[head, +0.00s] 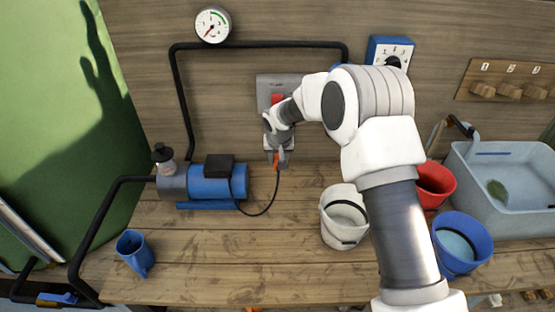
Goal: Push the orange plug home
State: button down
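The orange plug (277,161) shows at the lower part of the grey wall socket panel (263,88), with a dark cable hanging from it to the blue pump. My gripper (276,156) is at the plug, in front of the panel, its fingers pointing down and to the wall. A bit of orange shows between and below the fingertips. The gripper hides most of the plug and the socket opening, so I cannot tell how deep the plug sits or whether the fingers grip it. A red switch (277,99) shows on the panel above the gripper.
The blue pump (215,182) stands left on the wooden bench (240,265), with black pipes. A blue cup (135,252) is front left. White (342,234), red (448,178) and blue (440,250) buckets and a grey basin (490,210) stand right. A gauge (213,24) hangs above.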

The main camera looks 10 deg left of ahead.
jog(key=shift+w+a+p, duration=0.2)
jog(key=shift+w+p, duration=0.15)
jog(key=shift+w, duration=0.5)
jog(key=shift+w+a+p, duration=0.2)
jog(key=shift+w+p, duration=0.15)
jog(key=shift+w, duration=0.55)
jog(key=shift+w+a+p, duration=0.2)
jog(key=shift+w+p, duration=0.15)
jog(key=shift+w, duration=0.5)
jog(key=shift+b, duration=1.15)
jog(key=shift+w+a, duration=0.25)
jog(key=shift+w, duration=0.65)
dwell(0.6)
jog(key=shift+w+a+b, duration=0.1)
jog(key=shift+w+b, duration=0.45)
jog(key=shift+b, duration=0.15)
dwell(2.0)
